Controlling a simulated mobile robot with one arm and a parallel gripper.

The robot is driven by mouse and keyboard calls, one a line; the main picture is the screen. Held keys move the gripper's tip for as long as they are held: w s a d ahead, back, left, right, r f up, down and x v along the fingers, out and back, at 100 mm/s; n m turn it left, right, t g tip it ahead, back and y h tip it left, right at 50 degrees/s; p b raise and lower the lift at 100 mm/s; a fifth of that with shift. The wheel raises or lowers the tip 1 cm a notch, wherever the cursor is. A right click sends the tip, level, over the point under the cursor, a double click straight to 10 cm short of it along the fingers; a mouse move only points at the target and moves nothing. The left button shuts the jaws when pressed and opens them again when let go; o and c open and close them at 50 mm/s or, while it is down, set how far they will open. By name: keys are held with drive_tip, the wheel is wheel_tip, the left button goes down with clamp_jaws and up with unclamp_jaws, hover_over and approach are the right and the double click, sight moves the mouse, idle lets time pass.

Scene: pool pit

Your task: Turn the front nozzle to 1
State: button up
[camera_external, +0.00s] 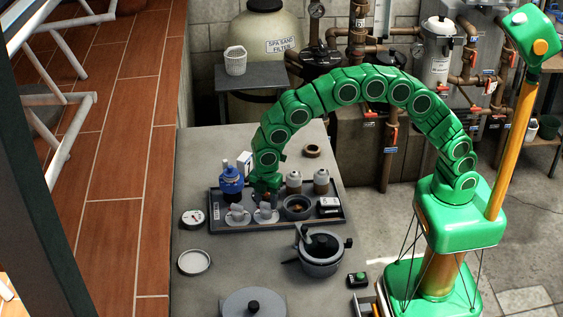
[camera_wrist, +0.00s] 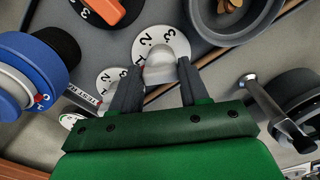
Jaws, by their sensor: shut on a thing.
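In the wrist view, my gripper (camera_wrist: 160,72) is shut on a pale nozzle knob (camera_wrist: 163,74), with one dark finger on each side. The knob sits on a white round dial (camera_wrist: 150,36) marked 1, 2 and 3. The fingers hide part of it, and I cannot tell exactly which number it points at. A second numbered white dial (camera_wrist: 108,76) lies to the left, partly behind the left finger. An orange knob (camera_wrist: 112,8) on another numbered dial is at the top left.
The dark tray (camera_external: 225,226) holds a blue valve (camera_external: 231,182), a bowl (camera_external: 297,207) and two jars close to my gripper. A lidded pot (camera_external: 321,256) stands in front. A round gauge (camera_external: 193,218) is left of the tray. The grey counter's back left is mostly clear.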

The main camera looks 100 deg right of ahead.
idle(0.4)
drive_tip(key=o, duration=1.1)
drive_tip(key=shift+c, duration=0.2)
drive_tip(key=shift+r, duration=3.95)
